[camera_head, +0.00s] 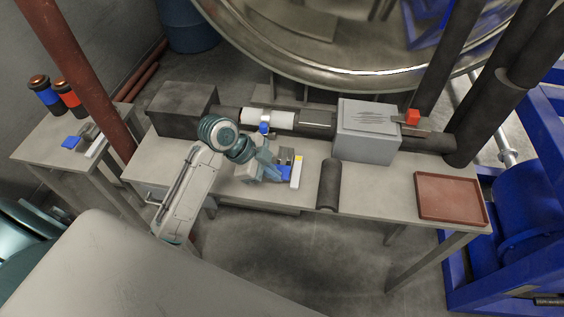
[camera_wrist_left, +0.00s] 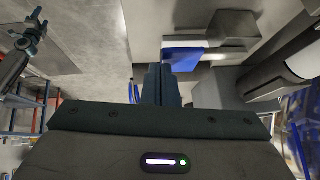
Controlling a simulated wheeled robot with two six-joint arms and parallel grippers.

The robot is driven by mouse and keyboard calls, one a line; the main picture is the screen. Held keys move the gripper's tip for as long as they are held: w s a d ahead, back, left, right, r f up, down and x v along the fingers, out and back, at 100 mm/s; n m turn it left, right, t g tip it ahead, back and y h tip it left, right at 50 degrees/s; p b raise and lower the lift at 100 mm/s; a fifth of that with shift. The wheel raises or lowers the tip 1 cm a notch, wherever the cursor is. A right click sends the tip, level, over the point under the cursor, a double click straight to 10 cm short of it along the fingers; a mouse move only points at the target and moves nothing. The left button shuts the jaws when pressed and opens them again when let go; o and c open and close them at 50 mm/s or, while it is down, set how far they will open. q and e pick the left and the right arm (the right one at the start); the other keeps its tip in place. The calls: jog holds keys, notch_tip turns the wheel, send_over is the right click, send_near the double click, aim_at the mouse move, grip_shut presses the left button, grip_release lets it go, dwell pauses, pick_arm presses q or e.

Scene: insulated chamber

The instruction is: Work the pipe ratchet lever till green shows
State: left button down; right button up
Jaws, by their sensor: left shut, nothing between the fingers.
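A dark pipe (camera_head: 232,114) runs along the back of the table, with a white sleeve and a blue fitting (camera_head: 265,127) on it. A grey box (camera_head: 368,130) sits over the pipe, with a thin bar and red knob (camera_head: 412,116) at its right. I cannot tell which part is the ratchet lever, and I see no green mark. My left gripper (camera_head: 272,170) is shut and empty, beside a small blue, grey and white fixture (camera_head: 285,173). The left wrist view shows its closed fingers (camera_wrist_left: 158,82) close to the fixture's blue part (camera_wrist_left: 183,57).
A dark block (camera_head: 182,108) stands at the pipe's left end. A short dark cylinder (camera_head: 329,185) lies before the grey box, and a red-brown tray (camera_head: 452,198) at right. A side table (camera_head: 60,158) holds two canisters. A teal jointed part (camera_wrist_left: 30,38) may be my right arm.

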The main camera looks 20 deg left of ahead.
dwell(0.3)
pick_arm(q)
notch_tip(320, 180, up, 7)
jog(key=p, duration=0.6)
jog(key=shift+s+p, duration=0.35)
jog(key=shift+s, duration=0.1)
jog(key=shift+d, duration=0.1)
